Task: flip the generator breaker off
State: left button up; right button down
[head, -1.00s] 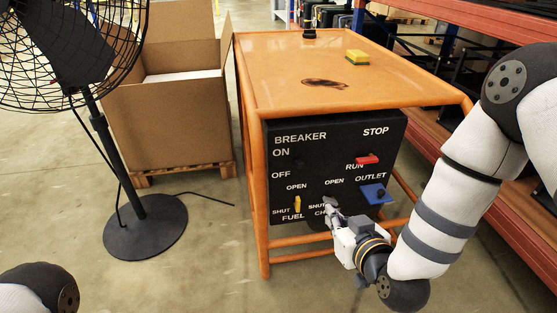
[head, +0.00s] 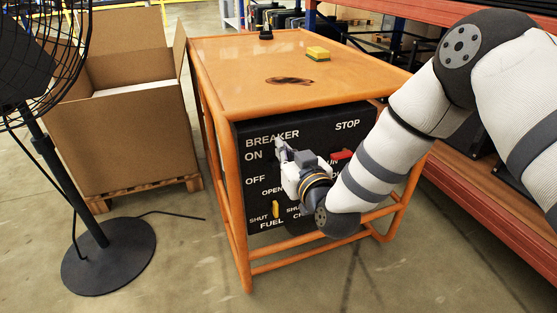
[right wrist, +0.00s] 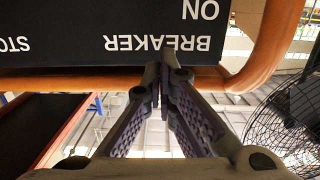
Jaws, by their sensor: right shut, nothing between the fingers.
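The generator's black panel (head: 310,133) faces me inside an orange frame, with BREAKER, ON and OFF lettering at its upper left. The breaker switch itself cannot be made out; my right gripper (head: 279,146) covers the area beside ON. Its fingers are shut and empty, pointing up at the panel just below the BREAKER label. In the right wrist view the panel (right wrist: 110,22) appears upside down, and the closed fingertips (right wrist: 161,72) lie near the BREAKER and ON lettering. Contact cannot be told. My left gripper is out of view.
A red switch (head: 341,155) is by RUN and a yellow fuel lever (head: 276,209) is low on the panel. A sponge (head: 318,53) lies on the orange top (head: 235,60). A black fan (head: 108,255) and a cardboard box (head: 120,140) stand left; shelving (head: 470,200) is right.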

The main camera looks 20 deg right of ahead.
aim_at(274, 166)
jog(key=w, duration=0.4)
jog(key=shift+f+b, duration=0.4)
jog(key=f, duration=0.2)
jog(key=shift+s+f+b, duration=0.25)
jog(key=shift+f+b, duration=0.05)
jog(key=shift+f, duration=0.1)
jog(key=shift+s+a+f, duration=0.1)
jog(key=shift+s+f, duration=0.1)
jog(key=shift+f, duration=0.1)
jog(key=shift+f, duration=0.1)
